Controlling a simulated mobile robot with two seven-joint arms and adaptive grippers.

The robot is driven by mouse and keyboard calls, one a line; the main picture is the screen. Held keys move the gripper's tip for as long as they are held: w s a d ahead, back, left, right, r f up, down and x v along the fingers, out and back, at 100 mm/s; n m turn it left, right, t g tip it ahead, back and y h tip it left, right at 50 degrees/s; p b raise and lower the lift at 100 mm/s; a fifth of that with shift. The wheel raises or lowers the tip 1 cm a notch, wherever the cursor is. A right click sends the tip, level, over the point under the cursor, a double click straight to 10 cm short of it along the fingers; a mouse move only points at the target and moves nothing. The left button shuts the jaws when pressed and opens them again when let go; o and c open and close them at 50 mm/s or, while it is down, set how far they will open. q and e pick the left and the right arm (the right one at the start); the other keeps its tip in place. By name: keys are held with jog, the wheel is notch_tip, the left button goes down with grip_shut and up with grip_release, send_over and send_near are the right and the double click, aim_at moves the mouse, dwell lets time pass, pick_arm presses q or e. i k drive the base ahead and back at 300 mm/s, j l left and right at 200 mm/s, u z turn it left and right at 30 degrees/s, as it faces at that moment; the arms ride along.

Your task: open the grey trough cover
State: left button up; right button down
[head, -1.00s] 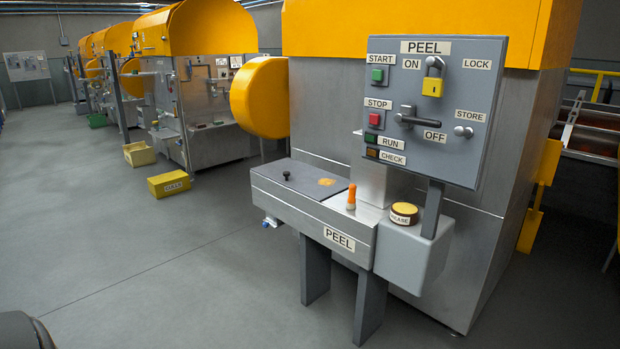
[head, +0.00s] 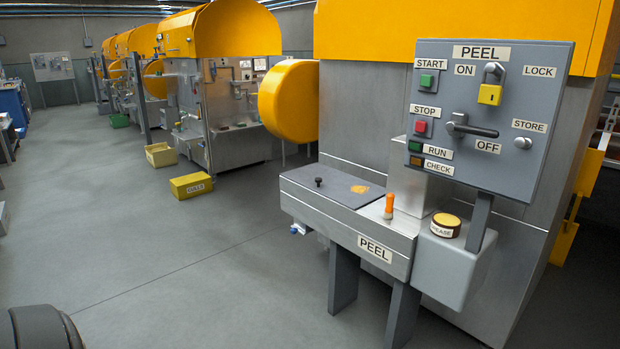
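The grey trough cover (head: 335,186) is a flat dark grey plate lying shut on top of the metal PEEL trough (head: 345,220). It has a small black knob (head: 319,182) near its left end and an orange patch (head: 360,189) near its right part. What is under the cover is hidden. Neither of my grippers shows in the head view. A dark rounded part, cut off by the picture's edge at the lower left, seems to be mine.
An orange-handled tool (head: 389,206) stands upright on the trough right of the cover. The control panel (head: 490,120) overhangs the right side.

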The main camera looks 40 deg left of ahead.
aim_at(351, 192)
jog(key=j, duration=1.75)
jog(key=i+j+z, duration=0.1)
jog(key=j, duration=0.45)
